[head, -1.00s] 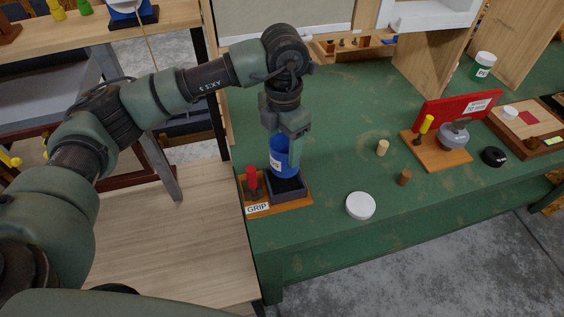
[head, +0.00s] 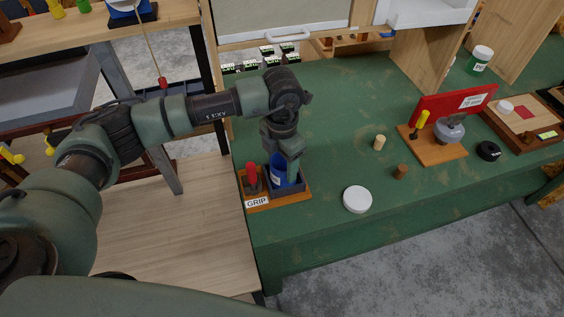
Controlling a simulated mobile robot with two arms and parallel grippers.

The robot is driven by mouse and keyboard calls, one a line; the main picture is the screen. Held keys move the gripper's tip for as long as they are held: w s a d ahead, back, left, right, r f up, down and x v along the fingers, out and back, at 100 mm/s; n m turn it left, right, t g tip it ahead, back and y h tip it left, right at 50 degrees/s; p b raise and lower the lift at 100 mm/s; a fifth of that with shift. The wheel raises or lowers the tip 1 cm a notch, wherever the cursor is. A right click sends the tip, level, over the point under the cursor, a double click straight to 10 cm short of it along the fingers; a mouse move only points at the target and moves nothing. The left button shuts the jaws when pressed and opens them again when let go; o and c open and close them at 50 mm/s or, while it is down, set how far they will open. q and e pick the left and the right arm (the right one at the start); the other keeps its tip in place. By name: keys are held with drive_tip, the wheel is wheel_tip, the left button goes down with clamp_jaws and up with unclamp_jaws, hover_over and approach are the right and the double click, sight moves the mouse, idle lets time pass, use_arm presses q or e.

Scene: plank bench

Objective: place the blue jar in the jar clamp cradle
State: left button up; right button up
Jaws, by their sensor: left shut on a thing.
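The blue jar (head: 278,171) is upright at the jar clamp cradle (head: 299,187), a dark open box on a wooden base with a red-handled clamp and a "GRIP" label. The jar's lower part is hidden behind the cradle's wall, so it sits down inside it. I cannot tell whether it touches the bottom. My left gripper (head: 286,160) points down from above and is shut on the jar's upper part, covering its right side. My right gripper is not in view.
A white round lid (head: 357,199) and two small wooden pegs (head: 379,142) lie right of the cradle. A wooden board with a yellow-handled clamp (head: 421,122) and a red panel (head: 455,100) stand further right. A white-lidded green jar (head: 480,57) is at the back.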

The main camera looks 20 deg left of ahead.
use_arm(q)
drive_tip(key=o, duration=1.5)
drive_tip(key=shift+c, duration=0.2)
drive_tip(key=shift+r+p, duration=0.25)
drive_tip(key=shift+p, duration=0.05)
wheel_tip(320, 180, up, 12)
drive_tip(key=b, duration=0.4)
drive_tip(key=shift+f, duration=0.1)
